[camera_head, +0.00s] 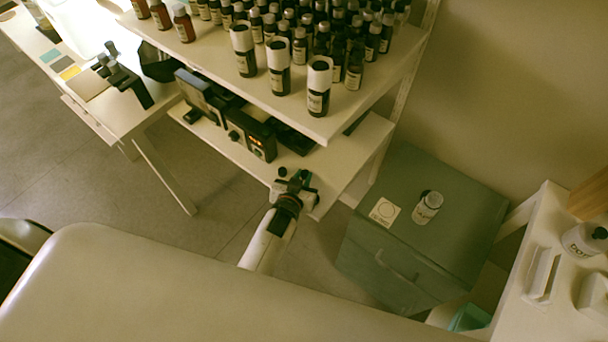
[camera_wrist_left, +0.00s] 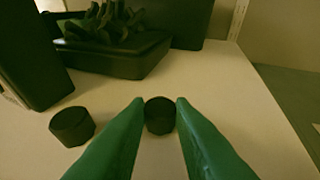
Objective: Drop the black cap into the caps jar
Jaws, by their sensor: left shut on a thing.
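My left gripper (camera_head: 298,183) is at the front edge of the lower shelf in the head view. In the left wrist view its green fingers are shut on a black cap (camera_wrist_left: 159,117), a short dark cylinder between the fingertips. The cap is close over the shelf board; I cannot tell whether it touches it. A second black cap (camera_wrist_left: 72,126) rests on the board to the left, also seen in the head view (camera_head: 282,172). A small labelled jar (camera_head: 427,207) stands on the green cabinet; its label is too small to read. My right gripper is not in view.
The green cabinet (camera_head: 460,232) stands right of the shelf, with a pale card (camera_head: 385,212) on top. Many bottles crowd the upper shelf (camera_head: 330,128) above the gripper. A dark device (camera_head: 250,135) sits on the lower shelf. A white counter (camera_head: 535,235) is far right.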

